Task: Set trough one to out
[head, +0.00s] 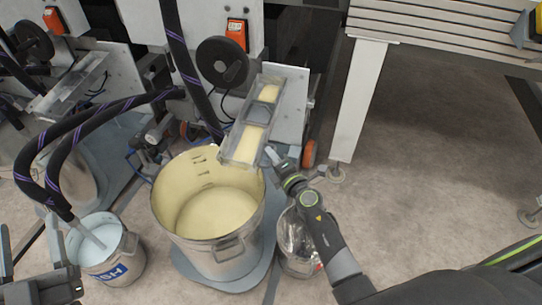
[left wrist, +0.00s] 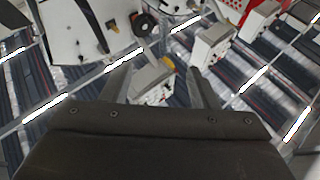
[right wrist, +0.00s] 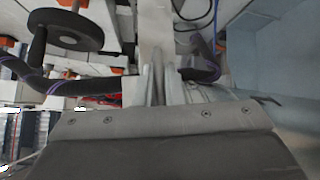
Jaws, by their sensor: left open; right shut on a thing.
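A clear-walled trough (head: 240,146) with pale yellow liquid and a grey block across its middle slants down from the machine, its lower end above the steel bucket's rim. I take it for trough one; no label is readable. My right gripper (head: 269,153) is at the trough's lower right side, shut on its edge. In the right wrist view the right gripper's fingers (right wrist: 156,82) are close together, with a pale strip rising beyond them; the exact hold is hard to see. My left gripper (head: 32,243) is open and empty at the lower left, also seen in the left wrist view (left wrist: 157,76).
A steel bucket (head: 219,250) of yellow liquid stands below the trough. A smaller bucket (head: 107,272) with pale blue liquid and a hose is left of it. A black handwheel (head: 222,62) sits above the trough. A clear container (head: 296,238) stands under my right arm.

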